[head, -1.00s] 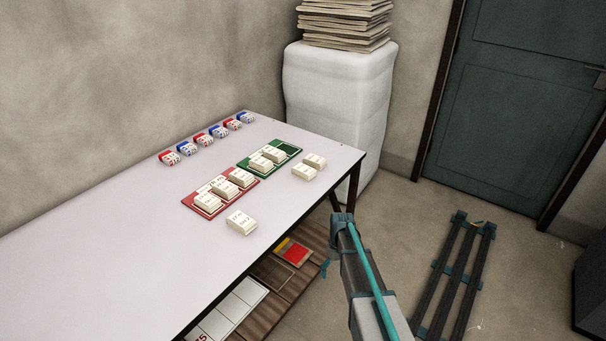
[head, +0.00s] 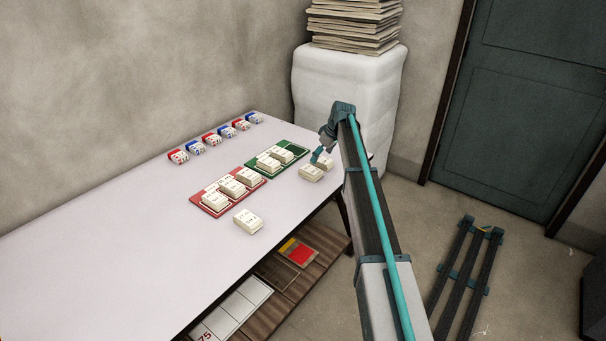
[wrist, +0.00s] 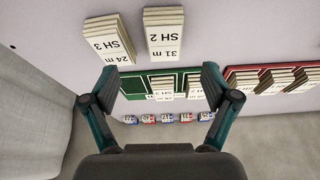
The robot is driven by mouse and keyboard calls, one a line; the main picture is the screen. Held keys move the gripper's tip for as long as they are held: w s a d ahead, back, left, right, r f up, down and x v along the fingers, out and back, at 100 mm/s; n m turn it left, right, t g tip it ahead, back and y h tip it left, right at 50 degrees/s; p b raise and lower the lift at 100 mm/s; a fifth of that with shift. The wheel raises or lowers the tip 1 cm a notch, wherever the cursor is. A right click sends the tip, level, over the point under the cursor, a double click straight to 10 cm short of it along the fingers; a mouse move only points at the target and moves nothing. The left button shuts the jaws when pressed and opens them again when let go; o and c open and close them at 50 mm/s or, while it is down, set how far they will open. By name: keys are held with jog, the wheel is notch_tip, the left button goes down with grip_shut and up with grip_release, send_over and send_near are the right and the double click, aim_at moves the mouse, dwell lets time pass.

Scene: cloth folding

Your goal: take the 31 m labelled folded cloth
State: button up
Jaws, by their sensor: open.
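The cream folded cloth labelled 31 m, SH 2 (wrist: 164,35) lies flat on the table at the top middle of the wrist view. In the head view it appears to be the nearer cloth (head: 311,173) of the pair beside the green mat. A similar cloth labelled 24 m, SH 3 (wrist: 108,40) lies just left of it in the wrist view. My gripper (wrist: 161,80) is open and empty, its fingers spread beyond the 31 m cloth's width. In the head view my gripper (head: 318,156) hangs over the pair and partly hides the farther cloth.
A green mat (head: 298,149) and a red mat (head: 196,201) hold several folded cloths. Another loose cloth (head: 248,220) lies near the table's front edge. Small red and blue bundles line the back. The table's left part (head: 100,240) is clear. A white block (head: 330,85) stands behind.

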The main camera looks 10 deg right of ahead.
aim_at(311, 169)
jog(key=shift+w+a, duration=0.2)
jog(key=shift+w, duration=0.15)
jog(key=x, duration=0.5)
jog(key=shift+p, duration=0.35)
jog(key=x, duration=0.2)
jog(key=p+x, duration=0.1)
jog(key=x, duration=0.2)
jog(key=shift+s+a+r, duration=0.1)
jog(key=shift+a+r, duration=0.05)
jog(key=shift+a, duration=0.2)
jog(key=shift+f, duration=0.4)
jog(key=c, duration=1.2)
